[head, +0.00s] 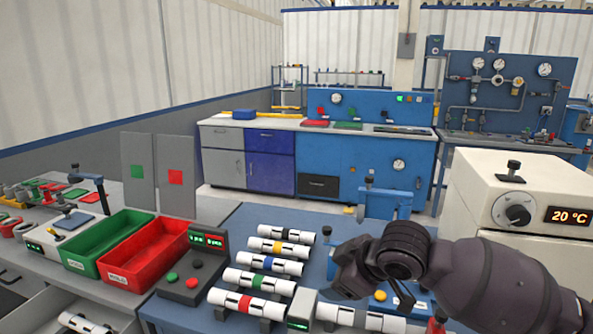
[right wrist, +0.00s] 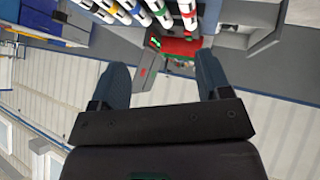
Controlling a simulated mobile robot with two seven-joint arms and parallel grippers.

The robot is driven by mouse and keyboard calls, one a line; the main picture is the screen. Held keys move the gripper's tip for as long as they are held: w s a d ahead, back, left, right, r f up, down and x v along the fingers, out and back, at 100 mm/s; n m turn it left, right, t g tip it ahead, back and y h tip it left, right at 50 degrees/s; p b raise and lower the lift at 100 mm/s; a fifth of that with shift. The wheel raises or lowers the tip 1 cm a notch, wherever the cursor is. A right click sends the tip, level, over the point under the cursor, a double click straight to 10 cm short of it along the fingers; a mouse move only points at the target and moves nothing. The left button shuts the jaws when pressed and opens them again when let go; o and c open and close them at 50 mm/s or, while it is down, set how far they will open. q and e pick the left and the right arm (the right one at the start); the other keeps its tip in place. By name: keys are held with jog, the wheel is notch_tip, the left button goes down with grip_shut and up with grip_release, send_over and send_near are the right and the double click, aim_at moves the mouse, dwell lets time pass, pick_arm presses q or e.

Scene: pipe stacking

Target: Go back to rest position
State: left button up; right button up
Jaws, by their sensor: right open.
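My right gripper (head: 345,272) comes in from the right in the head view, raised over the right part of the blue table (head: 240,218). In the right wrist view its two fingers (right wrist: 162,85) stand wide apart with nothing between them. Several white pipes lie in a row on the table: one with a black band (head: 285,233), one with yellow (head: 278,248), one with blue (head: 270,263), one with green (head: 259,281) and one with red (head: 247,303). Another white pipe (head: 362,318) lies below my right gripper, partly hidden by my arm. My left gripper is not in view.
A green bin (head: 112,240) and a red bin (head: 140,252) stand left of the pipes, beside a control box (head: 193,270) with buttons. A cream oven (head: 525,195) reading 20 °C stands at the right. Blue benches (head: 365,165) line the back, with open floor before them.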

jog(key=s+d+f+m+t+h, duration=0.2)
jog(key=s+d+f+m, duration=0.3)
jog(key=s+d+f, duration=0.3)
jog(key=s+d+f+m+t+h, duration=0.2)
jog(key=s+d+f+m+t, duration=0.2)
jog(key=s+d+f, duration=0.5)
notch_tip(320, 180, down, 7)
jog(key=shift+s+r+m+t+h, duration=0.2)
jog(key=shift+s+m+t+h, duration=0.25)
jog(key=shift+m, duration=0.75)
jog(key=s+f, duration=0.2)
jog(key=s, duration=0.1)
jog(key=s+d+f+m+g+h, duration=0.1)
jog(key=s+f, duration=0.1)
jog(key=s, duration=0.2)
jog(key=s+d+f+g, duration=0.1)
jog(key=s+f, duration=0.1)
jog(key=s, duration=0.2)
jog(key=shift+d+f+m+g, duration=0.1)
jog(key=shift+d+m+g, duration=0.15)
jog(key=shift+m, duration=0.05)
jog(key=shift+c, duration=0.3)
